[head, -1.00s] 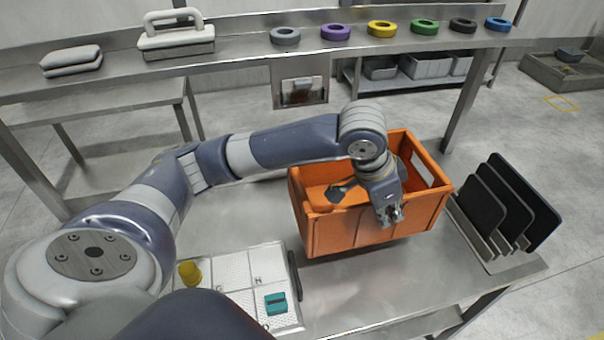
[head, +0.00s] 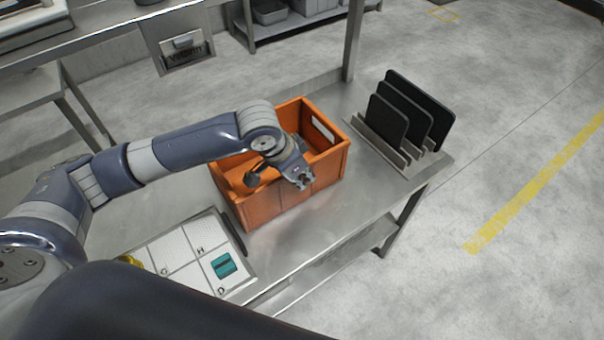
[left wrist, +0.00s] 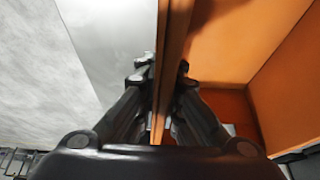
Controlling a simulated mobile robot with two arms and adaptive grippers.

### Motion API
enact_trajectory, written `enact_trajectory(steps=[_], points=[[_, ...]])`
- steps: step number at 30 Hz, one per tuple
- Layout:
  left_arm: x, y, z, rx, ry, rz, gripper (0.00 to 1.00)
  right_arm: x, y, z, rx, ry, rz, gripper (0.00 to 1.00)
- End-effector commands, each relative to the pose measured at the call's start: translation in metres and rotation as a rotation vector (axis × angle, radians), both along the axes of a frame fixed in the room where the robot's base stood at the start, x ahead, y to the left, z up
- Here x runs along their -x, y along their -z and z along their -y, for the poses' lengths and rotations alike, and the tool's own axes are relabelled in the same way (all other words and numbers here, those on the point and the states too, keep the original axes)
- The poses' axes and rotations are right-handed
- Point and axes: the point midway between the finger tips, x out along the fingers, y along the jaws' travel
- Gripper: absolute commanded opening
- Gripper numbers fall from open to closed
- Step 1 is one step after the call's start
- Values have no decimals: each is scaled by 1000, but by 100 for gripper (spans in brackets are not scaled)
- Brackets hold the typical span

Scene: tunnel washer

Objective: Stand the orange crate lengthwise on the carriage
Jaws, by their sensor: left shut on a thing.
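The orange crate (head: 285,200) stands upright and open at the top over the steel table, in the middle of the head view. Whether its base touches the tabletop is hard to tell. In the left wrist view, the fingers (left wrist: 162,78) straddle the thin orange wall (left wrist: 174,30), one on each side. The crate's floor is partly hidden by my arm. I cannot make out which thing is the carriage. My right gripper is not in view.
A rack with black panels (head: 405,115) stands right of the crate. A lettered white tray (head: 185,250) with a teal block (head: 223,265) lies at the front left. A table post (head: 353,40) rises behind. Bare tabletop (head: 315,215) shows in front of the crate.

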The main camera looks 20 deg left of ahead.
Motion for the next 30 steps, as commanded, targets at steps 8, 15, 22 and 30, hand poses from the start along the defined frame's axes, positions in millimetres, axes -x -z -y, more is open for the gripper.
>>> enact_trajectory(steps=[8,15,22,30], points=[[-2,-1,0,2,1,6,0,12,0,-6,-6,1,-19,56],[0,3,0,1,0,2,26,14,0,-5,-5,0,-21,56],[-1,2,0,0,0,2,26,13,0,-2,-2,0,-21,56],[7,-25,-6,2,-1,6,26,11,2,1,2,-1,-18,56]])
